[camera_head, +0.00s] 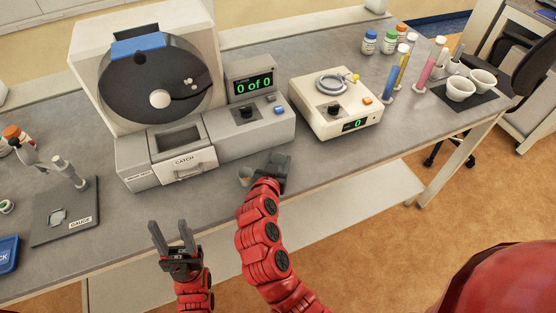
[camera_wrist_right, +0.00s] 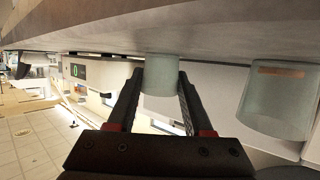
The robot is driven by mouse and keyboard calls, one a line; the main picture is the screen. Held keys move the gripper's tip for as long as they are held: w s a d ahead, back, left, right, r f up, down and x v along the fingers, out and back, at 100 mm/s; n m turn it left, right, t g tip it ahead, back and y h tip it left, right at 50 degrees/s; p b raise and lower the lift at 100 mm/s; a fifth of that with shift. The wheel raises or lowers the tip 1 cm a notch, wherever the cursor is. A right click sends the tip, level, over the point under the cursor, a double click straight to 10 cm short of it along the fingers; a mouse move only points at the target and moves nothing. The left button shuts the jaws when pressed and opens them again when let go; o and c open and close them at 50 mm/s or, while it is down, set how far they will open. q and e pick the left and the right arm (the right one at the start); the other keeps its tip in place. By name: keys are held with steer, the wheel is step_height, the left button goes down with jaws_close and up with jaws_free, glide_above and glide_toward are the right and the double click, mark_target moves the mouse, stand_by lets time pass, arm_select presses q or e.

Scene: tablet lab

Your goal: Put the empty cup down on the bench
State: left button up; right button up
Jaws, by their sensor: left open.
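A clear, pale cup (camera_wrist_right: 161,76) stands between the fingertips of my right gripper in the right wrist view, which is upside down. The fingers touch both its sides, so the gripper (camera_wrist_right: 160,82) looks shut on it. The cup looks empty, and its base is at or very near the bench surface; I cannot tell if it touches. In the head view the right gripper (camera_head: 274,163) is at the bench's front edge and hides this cup. My left gripper (camera_head: 174,239) is open and empty, in front of the bench.
A second clear cup (camera_wrist_right: 279,102) with an orange mark is close beside; it shows in the head view (camera_head: 245,176) left of the right gripper. The counting machine with its CATCH drawer (camera_head: 186,165) is behind left, the scale (camera_head: 333,112) behind right. Bench (camera_head: 330,165) is clear to the right.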

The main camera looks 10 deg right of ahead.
steer(key=o, duration=0.4)
steer(key=shift+o, duration=0.2)
steer(key=shift+r, duration=0.15)
steer(key=shift+s+a, duration=0.15)
steer(key=shift+s, duration=0.1)
steer(key=b+v, duration=0.3)
steer(key=v, duration=0.7)
steer(key=shift+s+a+r, duration=0.1)
steer(key=shift+s, duration=0.05)
steer(key=shift+s+a+r+b, duration=0.1)
steer(key=shift+s+r+b, duration=0.15)
steer(key=shift+s, duration=0.25)
steer(key=shift+f, duration=0.1)
